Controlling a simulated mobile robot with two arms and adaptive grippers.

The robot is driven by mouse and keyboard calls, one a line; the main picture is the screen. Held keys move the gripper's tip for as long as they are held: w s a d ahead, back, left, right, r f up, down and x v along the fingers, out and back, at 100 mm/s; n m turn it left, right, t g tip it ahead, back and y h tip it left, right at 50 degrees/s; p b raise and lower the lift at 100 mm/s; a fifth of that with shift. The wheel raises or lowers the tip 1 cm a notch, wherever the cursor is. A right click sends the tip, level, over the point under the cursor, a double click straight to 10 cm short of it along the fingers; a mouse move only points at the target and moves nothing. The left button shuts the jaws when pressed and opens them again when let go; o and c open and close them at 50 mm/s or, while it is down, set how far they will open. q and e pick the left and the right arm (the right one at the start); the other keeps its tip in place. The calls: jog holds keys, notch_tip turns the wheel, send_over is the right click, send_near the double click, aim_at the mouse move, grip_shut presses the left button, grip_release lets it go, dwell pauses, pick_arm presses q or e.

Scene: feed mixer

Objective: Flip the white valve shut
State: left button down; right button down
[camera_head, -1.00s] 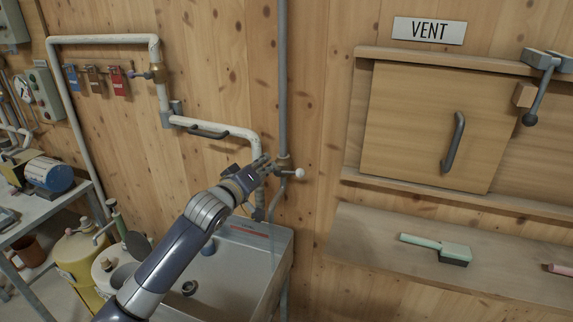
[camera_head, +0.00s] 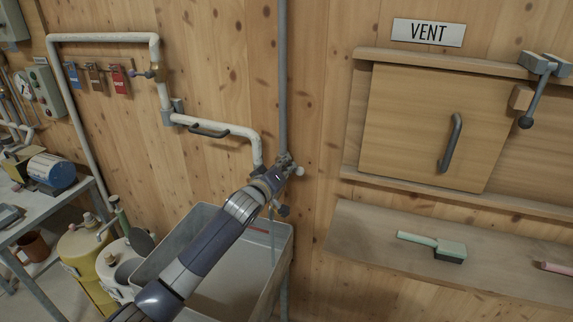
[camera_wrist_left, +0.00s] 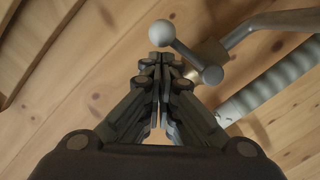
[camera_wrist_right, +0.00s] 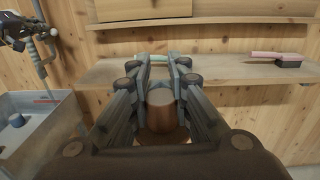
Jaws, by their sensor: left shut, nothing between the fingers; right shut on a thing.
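The white valve lever has a white ball knob (camera_head: 299,171) and sticks out to the right of the grey vertical pipe. In the left wrist view its knob (camera_wrist_left: 162,33) is just beyond my fingertips, and its grey arm slants down right beside them. My left gripper (camera_head: 288,164) is shut and empty at the lever; I cannot tell if it touches. Its closed fingers also show in the left wrist view (camera_wrist_left: 161,62). My right gripper (camera_wrist_right: 160,80), outside the head view, is shut on a brown cup-like thing (camera_wrist_right: 160,112).
A white pipe (camera_head: 225,129) with a dark handle runs in from the left. To the right are a wooden vent door (camera_head: 420,125) and a shelf (camera_head: 375,235) with a green brush (camera_head: 435,246).

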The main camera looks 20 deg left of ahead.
pick_arm(q)
jog(key=shift+d+f+m, duration=0.45)
jog(key=shift+m, duration=0.65)
pick_arm(e)
jog(key=shift+r, duration=0.2)
